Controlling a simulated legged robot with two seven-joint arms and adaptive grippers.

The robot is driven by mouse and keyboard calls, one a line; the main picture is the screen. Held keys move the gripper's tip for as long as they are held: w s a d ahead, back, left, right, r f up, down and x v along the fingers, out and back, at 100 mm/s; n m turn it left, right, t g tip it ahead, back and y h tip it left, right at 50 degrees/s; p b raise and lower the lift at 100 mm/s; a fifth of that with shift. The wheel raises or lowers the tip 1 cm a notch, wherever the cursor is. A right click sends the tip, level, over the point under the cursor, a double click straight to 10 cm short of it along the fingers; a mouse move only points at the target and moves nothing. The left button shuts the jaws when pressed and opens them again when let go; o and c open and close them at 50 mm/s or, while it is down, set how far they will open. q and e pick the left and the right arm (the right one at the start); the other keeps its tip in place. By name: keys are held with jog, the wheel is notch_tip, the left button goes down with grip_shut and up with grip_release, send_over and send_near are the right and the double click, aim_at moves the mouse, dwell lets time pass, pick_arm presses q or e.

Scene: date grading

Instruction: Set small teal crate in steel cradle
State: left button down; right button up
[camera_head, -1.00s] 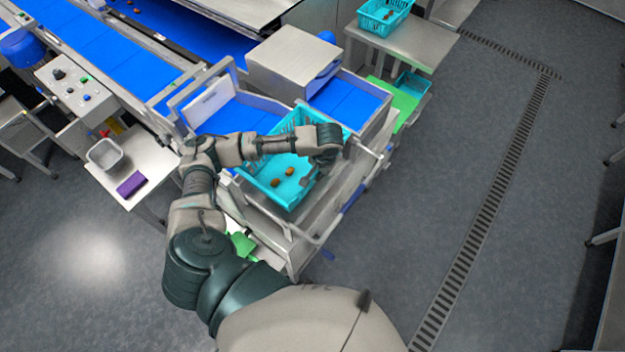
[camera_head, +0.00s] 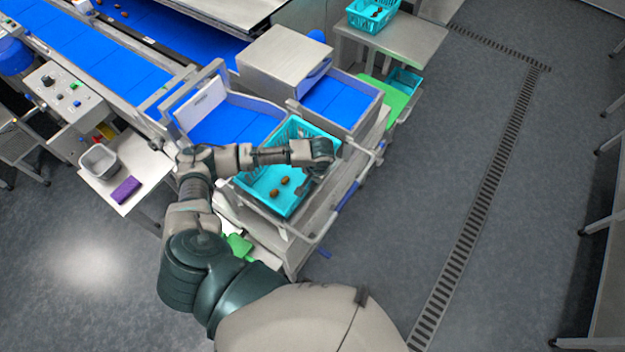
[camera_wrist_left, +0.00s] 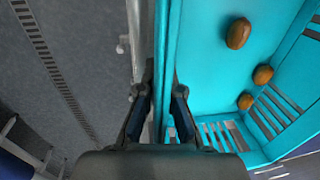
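The teal crate (camera_head: 262,204) is an open slotted basket with a few brown dates on its floor. It sits within the steel frame at the near end of the blue conveyor; a steel rail (camera_head: 283,229) runs along its near side. My left gripper (camera_wrist_left: 160,90) is at the crate's right wall, one finger outside and one inside, shut on the rim. The crate's wall (camera_wrist_left: 172,40) and several dates also show in the left wrist view. The fingertips are hidden behind the wrist in the head view. The crate's underside is hidden. My right gripper is not in view.
A steel box (camera_head: 287,57) and blue belt stand behind the crate. Another teal crate (camera_head: 362,22) is on a table at top right, with a smaller one (camera_head: 405,80) below. A side table (camera_head: 155,165) at left holds a grey tub (camera_head: 99,161) and purple block (camera_head: 125,190).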

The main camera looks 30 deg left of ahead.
pick_arm(q)
jog(key=shift+f, duration=0.2)
jog(key=c, duration=1.3)
grip_release()
jog(key=shift+r, duration=0.35)
jog(key=r, duration=0.4)
jog(key=d+r, duration=0.1)
jog(key=r, duration=0.3)
jog(key=r+b, duration=0.1)
jog(key=r, duration=0.3)
jog(key=shift+d+r, duration=0.25)
jog(key=shift+d, duration=0.1)
jog(key=shift+s+f, duration=0.1)
